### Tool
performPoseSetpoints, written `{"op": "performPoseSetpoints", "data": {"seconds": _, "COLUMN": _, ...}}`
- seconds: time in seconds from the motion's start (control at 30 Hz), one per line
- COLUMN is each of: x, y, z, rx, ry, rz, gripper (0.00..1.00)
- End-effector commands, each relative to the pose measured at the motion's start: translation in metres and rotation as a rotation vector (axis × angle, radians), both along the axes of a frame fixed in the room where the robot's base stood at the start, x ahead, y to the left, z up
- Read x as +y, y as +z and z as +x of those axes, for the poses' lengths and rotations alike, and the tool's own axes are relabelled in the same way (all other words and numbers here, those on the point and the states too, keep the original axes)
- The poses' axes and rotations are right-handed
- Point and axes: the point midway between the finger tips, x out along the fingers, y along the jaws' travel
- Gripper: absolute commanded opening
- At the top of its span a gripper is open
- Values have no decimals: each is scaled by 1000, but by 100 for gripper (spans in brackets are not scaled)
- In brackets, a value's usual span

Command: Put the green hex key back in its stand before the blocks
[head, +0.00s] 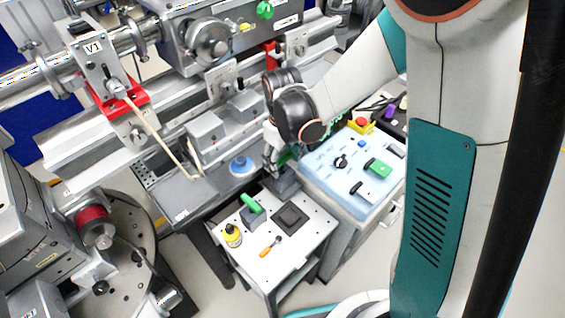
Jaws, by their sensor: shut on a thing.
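My gripper (271,165) points down beside the back left corner of the light blue panel, below my dark wrist. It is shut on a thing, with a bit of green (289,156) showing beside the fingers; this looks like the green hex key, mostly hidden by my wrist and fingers. A dark grey block-like piece (286,181) stands just below the gripper and may be the stand; I cannot tell whether the key touches it.
A white cart (285,262) holds a green-handled item (250,203), a yellow bottle (232,235), a black tray (290,218) and an orange-handled tool (270,247). A blue round piece (241,166) sits on the grey bench. The light blue panel (340,185) carries knobs and switches.

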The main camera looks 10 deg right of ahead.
Motion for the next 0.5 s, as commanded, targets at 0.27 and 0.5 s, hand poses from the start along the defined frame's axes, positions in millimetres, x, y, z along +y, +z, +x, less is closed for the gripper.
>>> {"op": "performPoseSetpoints", "data": {"seconds": 0.27, "x": 0, "y": -8, "z": 0, "rx": 0, "ry": 0, "rz": 0, "gripper": 33}}
{"op": "performPoseSetpoints", "data": {"seconds": 0.5, "x": 0, "y": -13, "z": 0, "rx": 0, "ry": 0, "rz": 0, "gripper": 66}}
